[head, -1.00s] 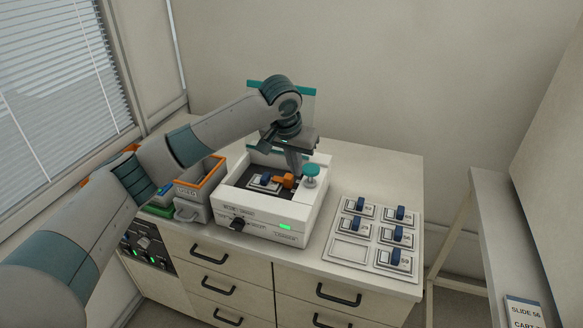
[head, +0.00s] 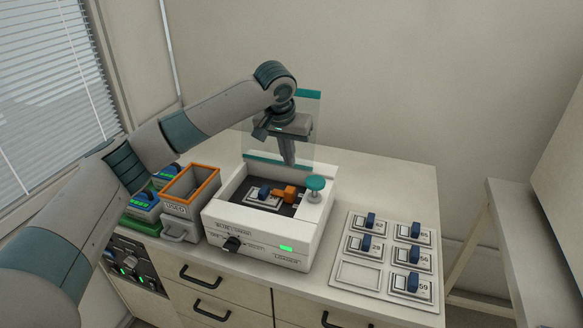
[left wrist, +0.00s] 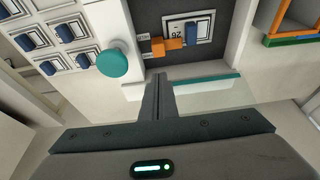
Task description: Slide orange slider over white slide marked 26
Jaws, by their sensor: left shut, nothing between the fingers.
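The white slide (head: 256,201) with a blue grip lies in the dark recess of the white machine (head: 318,212). In the left wrist view the slide (left wrist: 176,27) carries an upside-down number that looks like 26. The orange slider (head: 284,194) sits right beside it, and in the left wrist view the slider (left wrist: 160,46) has a narrow end that seems to lap over the slide's edge. My left gripper (head: 289,163) is shut and empty, pointing down above the recess's back edge, apart from the slider. It shows in the left wrist view (left wrist: 158,78). My right gripper is out of view.
A teal knob (head: 316,184) stands at the machine's right corner. A clear, teal-edged panel (head: 305,140) rises behind. Right is a tray (head: 359,275) of blue-gripped slides with one empty place. Left is an orange-rimmed bin (head: 190,186). Counter behind the slide tray is clear.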

